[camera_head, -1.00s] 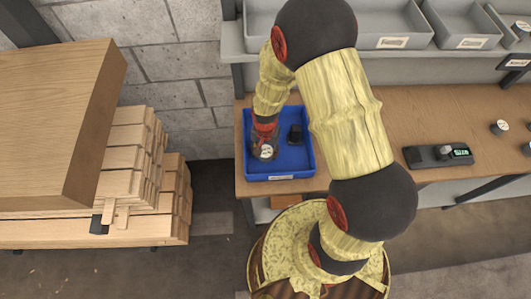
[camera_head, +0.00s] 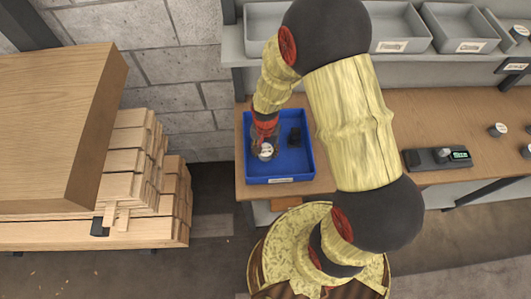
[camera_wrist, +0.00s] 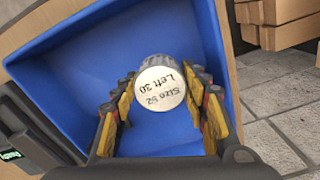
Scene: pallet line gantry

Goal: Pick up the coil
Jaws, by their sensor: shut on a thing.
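The coil is a small cylinder with a pale ribbed side and a round white end label (camera_wrist: 160,88) reading "Size 52" and "Left 30", upside down in the wrist view. In the head view the coil (camera_head: 266,150) shows as a white disc in the left part of the blue tray (camera_head: 282,181). My gripper (camera_wrist: 162,105) is shut on the coil, with a yellow-padded finger on each side of it. In the head view my gripper (camera_head: 264,143) reaches down into the tray. Whether the coil touches the tray floor is unclear.
A black device with a green display (camera_head: 437,158) is on the wooden bench (camera_head: 400,118) to the right. Grey bins (camera_head: 460,28) line the shelf behind. Stacked timber (camera_head: 120,165) stands left, across a floor gap.

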